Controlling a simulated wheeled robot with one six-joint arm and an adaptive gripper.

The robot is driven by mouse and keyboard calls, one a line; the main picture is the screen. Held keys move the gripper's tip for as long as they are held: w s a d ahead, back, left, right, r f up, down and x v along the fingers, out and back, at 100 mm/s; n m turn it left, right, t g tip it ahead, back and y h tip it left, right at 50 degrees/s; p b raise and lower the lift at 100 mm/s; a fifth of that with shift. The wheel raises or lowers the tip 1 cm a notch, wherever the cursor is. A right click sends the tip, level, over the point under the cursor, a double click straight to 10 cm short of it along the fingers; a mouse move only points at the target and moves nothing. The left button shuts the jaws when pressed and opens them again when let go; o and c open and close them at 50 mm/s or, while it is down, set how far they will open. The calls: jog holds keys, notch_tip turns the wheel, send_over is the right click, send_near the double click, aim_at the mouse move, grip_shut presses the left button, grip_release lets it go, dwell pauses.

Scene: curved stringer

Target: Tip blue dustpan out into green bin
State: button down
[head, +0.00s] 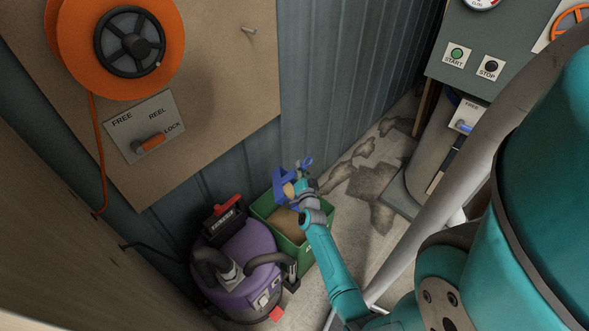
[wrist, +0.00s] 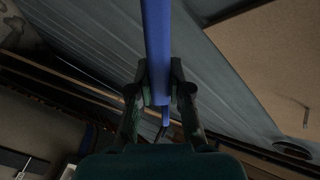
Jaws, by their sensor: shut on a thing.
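The blue dustpan (head: 281,186) is over the far part of the green bin (head: 299,254) in the head view. It looks tilted, and a small tan patch shows against it; I cannot tell if this is its load. My gripper (head: 302,187) is above the bin and shut on the dustpan's handle. In the wrist view the blue handle (wrist: 157,45) runs up from between the fingers of my gripper (wrist: 159,90). The bin stands on the floor with brown material (head: 286,221) inside. My arm hides part of the bin.
A purple vacuum cleaner (head: 247,262) with hoses stands close to the bin's left. A corrugated wall (head: 325,70) is behind. A board with an orange reel (head: 62,45) is at upper left. A grey machine panel (head: 490,45) is at right. Patchy floor (head: 365,180) lies right of the bin.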

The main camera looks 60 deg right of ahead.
jog(key=shift+s+d+f+m, duration=0.1)
jog(key=shift+s+d+m, duration=0.65)
jog(key=shift+s, duration=0.2)
jog(key=shift+s+d+f+m, duration=0.1)
jog(key=shift+s+d+m, duration=0.5)
jog(key=shift+s+m, duration=0.25)
dwell(0.4)
